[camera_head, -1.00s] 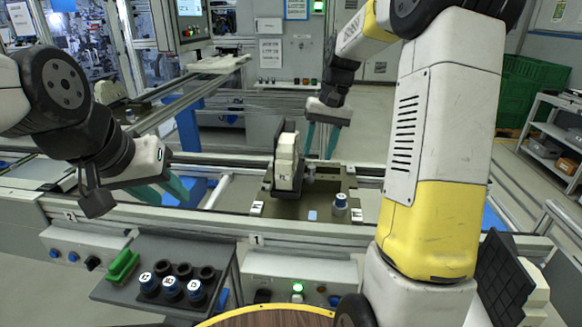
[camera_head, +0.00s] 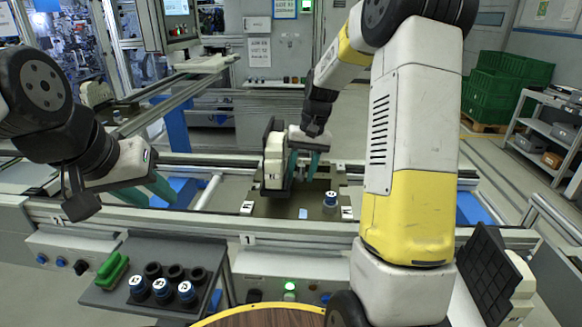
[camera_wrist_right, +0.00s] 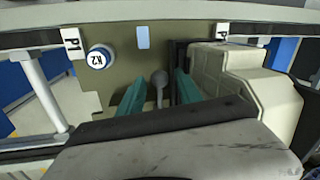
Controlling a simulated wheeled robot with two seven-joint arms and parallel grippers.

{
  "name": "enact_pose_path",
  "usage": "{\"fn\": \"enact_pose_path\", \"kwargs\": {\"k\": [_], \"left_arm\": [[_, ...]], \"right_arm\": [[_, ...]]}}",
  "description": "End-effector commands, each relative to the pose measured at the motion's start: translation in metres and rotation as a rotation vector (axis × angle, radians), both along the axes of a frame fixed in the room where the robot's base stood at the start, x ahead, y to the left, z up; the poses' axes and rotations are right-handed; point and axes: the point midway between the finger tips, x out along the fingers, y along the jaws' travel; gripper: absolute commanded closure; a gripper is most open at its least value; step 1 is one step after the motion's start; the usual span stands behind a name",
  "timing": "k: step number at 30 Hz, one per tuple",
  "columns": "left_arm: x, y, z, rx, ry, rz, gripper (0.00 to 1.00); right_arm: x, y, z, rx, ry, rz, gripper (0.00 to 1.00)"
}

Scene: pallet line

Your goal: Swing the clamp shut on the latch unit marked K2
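A cream block-shaped unit with a dark upright plate (camera_head: 273,158) stands on the olive pallet plate (camera_head: 270,208); it also shows in the right wrist view (camera_wrist_right: 240,75). A grey ball-ended lever (camera_wrist_right: 159,78) sits beside it. A round blue-and-white piece marked K2 (camera_wrist_right: 98,57) stands on the plate, also in the head view (camera_head: 330,199). My right gripper (camera_head: 301,168) is at the unit's right side. Its teal fingers are apart, with the lever between them in the wrist view; contact is unclear. My left gripper (camera_head: 152,194) is open and empty over the left rail.
Rails run along the pallet line. A dark panel (camera_head: 490,280) stands at the front right.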

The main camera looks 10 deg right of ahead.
Motion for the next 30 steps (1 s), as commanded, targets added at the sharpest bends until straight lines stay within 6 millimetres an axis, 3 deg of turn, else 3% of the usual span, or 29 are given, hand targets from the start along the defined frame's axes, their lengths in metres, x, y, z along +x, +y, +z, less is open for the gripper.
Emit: {"fn": "enact_pose_path", "kwargs": {"k": [1,6,30], "left_arm": [[0.0000,0.0000,0.0000,0.000,0.000,0.000,0.64],[0.0000,0.0000,0.0000,0.000,0.000,0.000,0.64],[0.0000,0.0000,0.0000,0.000,0.000,0.000,0.64]], "right_arm": [[0.0000,0.0000,0.0002,0.000,0.000,0.000,0.71],[0.0000,-0.0001,0.0003,0.000,0.000,0.000,1.00],[0.0001,-0.0001,0.0008,0.000,-0.001,0.000,1.00]]}}
